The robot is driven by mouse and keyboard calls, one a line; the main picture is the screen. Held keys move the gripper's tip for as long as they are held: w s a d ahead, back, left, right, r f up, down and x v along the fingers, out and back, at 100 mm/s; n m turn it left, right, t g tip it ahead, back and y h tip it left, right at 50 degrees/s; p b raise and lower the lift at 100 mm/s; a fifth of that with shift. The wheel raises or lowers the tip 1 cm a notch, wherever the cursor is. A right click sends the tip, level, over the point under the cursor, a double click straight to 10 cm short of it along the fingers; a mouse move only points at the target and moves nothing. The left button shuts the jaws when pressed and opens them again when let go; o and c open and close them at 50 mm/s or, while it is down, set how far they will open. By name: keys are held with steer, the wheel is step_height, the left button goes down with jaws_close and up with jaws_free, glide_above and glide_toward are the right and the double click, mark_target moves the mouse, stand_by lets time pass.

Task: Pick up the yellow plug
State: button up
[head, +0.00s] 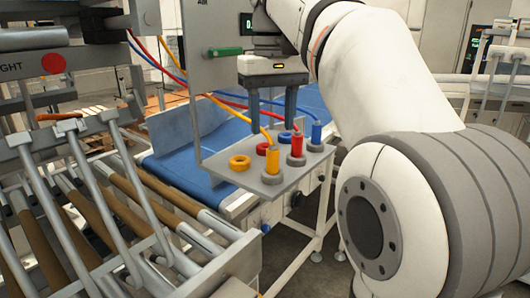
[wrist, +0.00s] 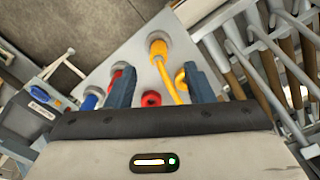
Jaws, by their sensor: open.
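The yellow plug (head: 272,161) stands upright in a grey round socket at the front of a grey panel (head: 225,174), with a yellow cable from its top. It also shows in the wrist view (wrist: 158,48), beyond the fingertips. My gripper (head: 272,128) is open, fingers pointing down, above and behind the yellow plug in the head view. In the wrist view my gripper (wrist: 159,70) has nothing clearly held between its fingers; the yellow cable passes by the right finger.
A red plug (head: 297,144) and a blue plug (head: 316,131) stand in sockets behind the yellow one. A yellow ring (head: 240,162) and a red ring (head: 262,149) lie on the panel. A blue conveyor (head: 185,160) runs behind; a roller rack (head: 130,205) is at left.

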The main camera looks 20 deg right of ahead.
mark_target(273, 149)
step_height(273, 149, down, 2)
steer(key=shift+s, duration=0.1)
steer(key=f, duration=0.4)
steer(key=shift+w+d+f, duration=0.1)
steer(key=shift+w+f, duration=0.1)
steer(key=shift+w, duration=0.15)
steer(key=shift+f, duration=0.5)
steer(key=shift+c, duration=0.5)
steer(key=c, duration=0.9)
